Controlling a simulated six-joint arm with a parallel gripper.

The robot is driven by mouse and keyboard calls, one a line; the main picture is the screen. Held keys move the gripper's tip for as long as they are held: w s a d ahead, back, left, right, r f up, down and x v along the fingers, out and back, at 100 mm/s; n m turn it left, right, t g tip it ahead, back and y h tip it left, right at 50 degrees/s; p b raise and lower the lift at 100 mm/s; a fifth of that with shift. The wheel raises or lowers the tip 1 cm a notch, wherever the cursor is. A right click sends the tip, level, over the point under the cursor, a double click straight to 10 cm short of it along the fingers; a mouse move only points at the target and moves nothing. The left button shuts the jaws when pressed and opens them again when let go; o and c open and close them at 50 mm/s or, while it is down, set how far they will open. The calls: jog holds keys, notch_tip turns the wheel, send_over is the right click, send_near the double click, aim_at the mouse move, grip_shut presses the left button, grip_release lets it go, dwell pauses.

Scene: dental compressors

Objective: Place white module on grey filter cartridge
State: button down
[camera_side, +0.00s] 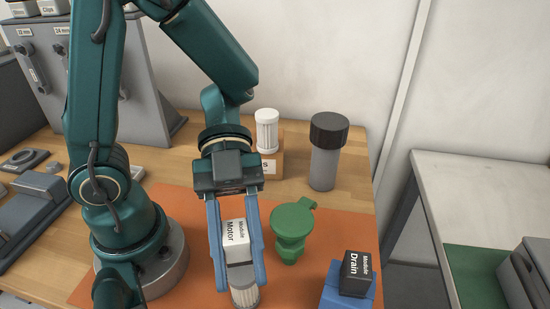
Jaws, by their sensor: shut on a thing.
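The white module (235,246), labelled "Module Motor", is between the two blue fingers of my gripper (241,278). My gripper points down and is shut on the module. The grey filter cartridge (245,297), with a ribbed side, stands on the orange mat directly below, near the fingertips. A grey part shows between the module's label face and the ribbed side. I cannot tell from this view whether the module touches the cartridge or is just above it. The fingers hide the module's sides.
A green fitting (291,230) stands close right of my gripper on the orange mat (350,222). A black "Module Drain" block (355,274) rests on a blue holder (345,298). Behind are a white ribbed cartridge (267,131) on a wooden block and a black-capped grey cylinder (324,160).

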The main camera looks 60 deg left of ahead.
aim_at(242, 280)
jog(key=shift+f, duration=2)
jog(key=shift+f, duration=0.1)
jog(key=c, duration=0.5)
grip_release()
